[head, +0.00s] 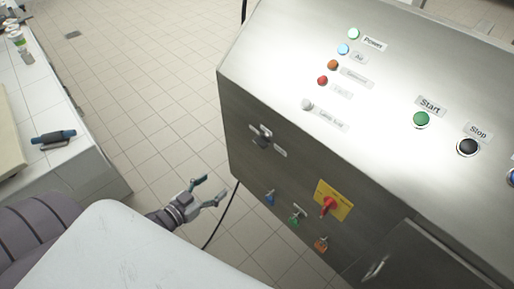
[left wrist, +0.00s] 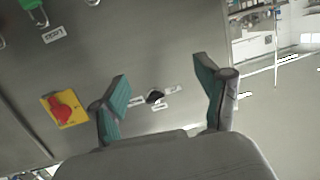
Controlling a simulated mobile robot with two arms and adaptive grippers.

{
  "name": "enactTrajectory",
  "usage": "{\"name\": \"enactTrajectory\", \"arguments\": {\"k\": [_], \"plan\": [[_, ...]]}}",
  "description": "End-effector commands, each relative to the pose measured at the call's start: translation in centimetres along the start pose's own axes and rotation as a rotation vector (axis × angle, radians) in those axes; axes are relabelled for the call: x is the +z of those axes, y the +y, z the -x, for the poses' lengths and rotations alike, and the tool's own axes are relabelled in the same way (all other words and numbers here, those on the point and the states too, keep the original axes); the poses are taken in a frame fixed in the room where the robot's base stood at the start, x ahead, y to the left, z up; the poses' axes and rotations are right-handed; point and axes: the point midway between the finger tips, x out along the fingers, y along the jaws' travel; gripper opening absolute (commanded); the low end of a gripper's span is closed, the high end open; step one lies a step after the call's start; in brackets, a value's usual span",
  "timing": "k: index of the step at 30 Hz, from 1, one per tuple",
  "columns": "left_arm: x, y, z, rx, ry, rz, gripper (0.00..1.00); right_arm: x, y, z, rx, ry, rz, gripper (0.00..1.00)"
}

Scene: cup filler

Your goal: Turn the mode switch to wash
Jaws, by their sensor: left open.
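The mode switch (head: 264,139) is a small dark knob with pale labels around it, on the side face of the steel cabinet. In the left wrist view the knob (left wrist: 155,97) shows between my two fingers, apart from them. The label words and the knob's exact setting are too small to read. My left gripper (head: 212,188) is open and empty, left of the cabinet and lower in the picture than the knob. Its teal-padded fingers (left wrist: 161,72) stand wide apart in the left wrist view. My right gripper is not in view.
A red rotary handle (head: 329,205) on a yellow plate is right of and below the knob. Blue, green (head: 296,217) and orange padlocks hang nearby. Start (head: 421,119) and Stop (head: 468,147) buttons sit on the sloped top. A black cable (head: 222,215) hangs near my left gripper.

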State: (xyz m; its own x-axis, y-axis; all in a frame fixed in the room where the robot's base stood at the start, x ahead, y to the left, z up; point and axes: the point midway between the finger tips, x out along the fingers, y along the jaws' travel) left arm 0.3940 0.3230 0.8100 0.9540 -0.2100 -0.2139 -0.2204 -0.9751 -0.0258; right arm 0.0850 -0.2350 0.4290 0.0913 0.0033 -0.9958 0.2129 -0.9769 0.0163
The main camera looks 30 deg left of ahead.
Motion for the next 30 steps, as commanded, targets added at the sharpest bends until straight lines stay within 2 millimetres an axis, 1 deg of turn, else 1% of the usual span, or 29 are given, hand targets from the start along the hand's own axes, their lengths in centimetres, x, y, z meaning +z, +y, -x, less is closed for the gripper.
{"name": "enactTrajectory", "arguments": {"k": [1, 3, 6, 7, 9, 11, 14, 24, 30], "plan": [[-2.7, 0.8, 0.0, 0.038, 0.066, -0.001, 0.75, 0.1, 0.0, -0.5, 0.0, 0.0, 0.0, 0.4], [-6.0, 1.8, 0.2, 0.08, 0.138, 0.004, 0.75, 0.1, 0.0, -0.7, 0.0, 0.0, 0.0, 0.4], [-8.7, 2.7, 0.5, 0.118, 0.197, 0.01, 0.75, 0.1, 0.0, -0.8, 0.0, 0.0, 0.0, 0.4], [-9.1, 2.8, 0.5, 0.124, 0.207, 0.012, 0.75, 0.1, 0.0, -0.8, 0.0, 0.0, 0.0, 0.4], [-9.8, 3.0, 0.3, 0.131, 0.22, 0.013, 0.75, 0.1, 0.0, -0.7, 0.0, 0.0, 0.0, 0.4], [-10.0, 3.1, -0.1, 0.131, 0.223, 0.014, 0.75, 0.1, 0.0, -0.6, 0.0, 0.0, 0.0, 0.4], [-10.3, 3.2, -1.4, 0.129, 0.223, 0.013, 0.75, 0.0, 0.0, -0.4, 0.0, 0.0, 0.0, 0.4], [-11.9, 4.0, -8.1, 0.129, 0.222, 0.011, 0.75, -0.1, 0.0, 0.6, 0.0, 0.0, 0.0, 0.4], [-12.4, 4.5, -11.2, 0.128, 0.219, 0.013, 0.75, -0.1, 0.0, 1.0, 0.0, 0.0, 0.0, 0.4]]}}
